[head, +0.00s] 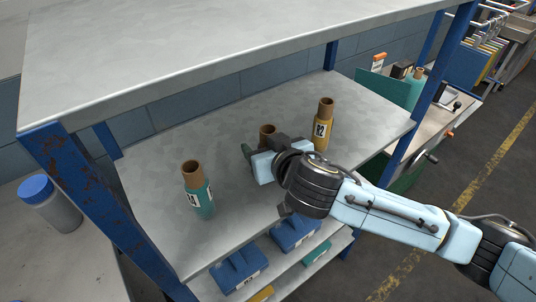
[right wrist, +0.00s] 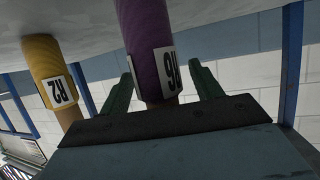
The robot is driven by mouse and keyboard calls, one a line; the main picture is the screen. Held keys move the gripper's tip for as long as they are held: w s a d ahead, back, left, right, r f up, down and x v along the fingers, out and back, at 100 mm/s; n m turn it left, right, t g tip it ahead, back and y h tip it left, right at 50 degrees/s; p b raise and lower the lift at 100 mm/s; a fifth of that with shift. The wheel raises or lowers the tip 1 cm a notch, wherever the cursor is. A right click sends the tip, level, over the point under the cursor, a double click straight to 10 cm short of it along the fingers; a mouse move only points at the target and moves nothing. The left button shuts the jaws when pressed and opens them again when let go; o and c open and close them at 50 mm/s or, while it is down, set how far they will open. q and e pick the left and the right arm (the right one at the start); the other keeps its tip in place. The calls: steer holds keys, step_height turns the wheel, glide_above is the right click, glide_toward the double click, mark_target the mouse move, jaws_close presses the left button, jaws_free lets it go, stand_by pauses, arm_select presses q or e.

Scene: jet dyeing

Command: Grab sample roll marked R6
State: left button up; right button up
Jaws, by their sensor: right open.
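The sample roll marked R6 (right wrist: 143,35) is purple with a white label, seen upside down in the right wrist view. In the head view only its brown core top (head: 267,130) shows clearly; my right gripper hides most of the rest. My right gripper (head: 250,158) is open at the roll on the middle shelf. In the right wrist view its two green fingers (right wrist: 161,75) stand on either side of the purple roll, with gaps showing. My left gripper is not in view.
A yellow roll marked R2 (head: 321,124) stands right of R6, and a teal roll (head: 198,192) stands to its left, on the same grey shelf (head: 165,140). An upper shelf (head: 200,45) hangs above. Blue posts (head: 75,190) flank it.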

steer(key=shift+w+a+f, duration=0.1)
steer(key=shift+w+f, duration=0.05)
steer(key=shift+w, duration=0.15)
steer(key=c, duration=1.1)
